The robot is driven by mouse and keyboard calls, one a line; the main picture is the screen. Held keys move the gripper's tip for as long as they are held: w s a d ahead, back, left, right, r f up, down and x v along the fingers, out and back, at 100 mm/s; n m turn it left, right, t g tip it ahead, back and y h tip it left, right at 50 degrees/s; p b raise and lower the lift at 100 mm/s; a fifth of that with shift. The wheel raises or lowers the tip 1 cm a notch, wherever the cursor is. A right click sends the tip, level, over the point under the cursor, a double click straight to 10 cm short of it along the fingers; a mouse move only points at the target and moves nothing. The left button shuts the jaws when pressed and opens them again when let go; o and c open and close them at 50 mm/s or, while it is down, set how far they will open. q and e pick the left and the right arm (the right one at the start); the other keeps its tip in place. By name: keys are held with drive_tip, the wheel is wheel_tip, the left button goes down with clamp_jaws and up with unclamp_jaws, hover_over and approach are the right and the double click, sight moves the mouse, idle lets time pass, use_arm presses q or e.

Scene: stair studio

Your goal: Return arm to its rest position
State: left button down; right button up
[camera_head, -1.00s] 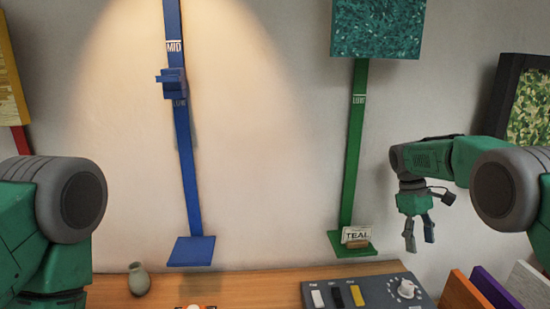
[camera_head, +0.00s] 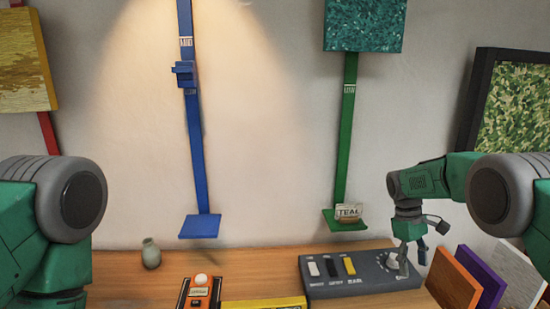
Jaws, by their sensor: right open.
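My right arm (camera_head: 432,180) comes in from the right, bent at the elbow. Its right gripper (camera_head: 412,260) points down with its fingers apart and empty, in front of the right end of the grey control box. In the picture it overlaps the area of the box's round knob (camera_head: 394,263); I cannot tell whether it touches. On the left only my left shoulder and upper arm (camera_head: 50,205) show; the left gripper is out of view.
The grey box (camera_head: 318,285) with black, white and yellow switches stands on the wooden table (camera_head: 120,275). An orange device (camera_head: 199,292), a yellow object (camera_head: 262,303) and a small vase (camera_head: 151,254) are left of it. Orange (camera_head: 452,280), purple and white panels stand at right.

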drive_tip(key=s+a+f+m+t+y+b, duration=0.1)
drive_tip(key=s+a+f+b, duration=0.1)
drive_tip(key=s+f, duration=0.85)
drive_tip(key=s+a+f+m+t+b, duration=0.1)
drive_tip(key=s+a+f+b, duration=0.2)
drive_tip(key=s+f, duration=0.75)
drive_tip(key=s+a+f+m+t+b, duration=0.1)
drive_tip(key=s+f+b, duration=0.1)
drive_tip(key=s, duration=0.8)
drive_tip(key=s+a+f+m+t+b, duration=0.1)
drive_tip(key=s+f+b, duration=0.1)
drive_tip(key=s, duration=0.9)
drive_tip(key=shift+m+y, duration=0.3)
drive_tip(key=shift+y, duration=0.1)
drive_tip(key=shift+w+f, duration=0.1)
drive_tip(key=shift+w, duration=0.05)
